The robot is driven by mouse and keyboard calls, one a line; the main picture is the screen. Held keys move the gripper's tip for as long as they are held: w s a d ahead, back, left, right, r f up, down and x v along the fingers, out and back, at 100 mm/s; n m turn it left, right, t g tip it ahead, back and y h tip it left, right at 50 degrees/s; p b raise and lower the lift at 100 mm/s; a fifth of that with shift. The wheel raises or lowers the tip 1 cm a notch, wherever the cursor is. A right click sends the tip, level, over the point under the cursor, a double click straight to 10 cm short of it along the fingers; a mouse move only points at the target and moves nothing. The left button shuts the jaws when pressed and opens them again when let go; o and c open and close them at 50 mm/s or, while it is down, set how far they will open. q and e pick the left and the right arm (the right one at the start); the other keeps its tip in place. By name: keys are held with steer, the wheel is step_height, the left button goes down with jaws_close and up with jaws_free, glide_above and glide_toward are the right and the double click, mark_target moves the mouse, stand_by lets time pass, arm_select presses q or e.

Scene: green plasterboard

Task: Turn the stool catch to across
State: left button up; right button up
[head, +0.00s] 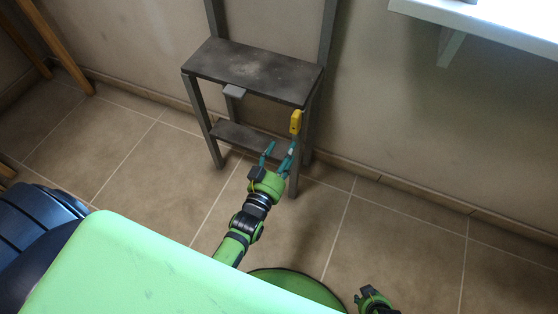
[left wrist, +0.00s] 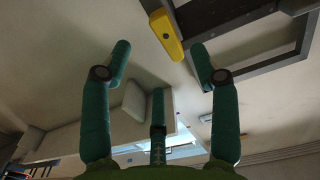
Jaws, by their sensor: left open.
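A dark grey step stool (head: 250,72) stands against the wall in the head view, with a lower step and tall rear uprights. The yellow catch (head: 296,122) sits at the right front corner, just under the top, its long side near upright in the picture. My left gripper (head: 281,149) is open and empty, with its fingers just below the catch. In the left wrist view the yellow catch (left wrist: 166,36) lies just beyond the gap between the fingertips, apart from both. My right gripper (head: 373,299) shows only partly at the bottom edge; its fingers are unclear.
A small grey tab (head: 235,91) sticks out under the stool's front edge. A white ledge (head: 490,25) with a bracket is at the upper right. Wooden legs (head: 55,45) and a dark blue object (head: 35,225) are at the left. The tiled floor right of the stool is clear.

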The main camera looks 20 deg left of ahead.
arm_select(q)
steer(key=shift+s+r, duration=0.1)
steer(key=shift+s, duration=1.55)
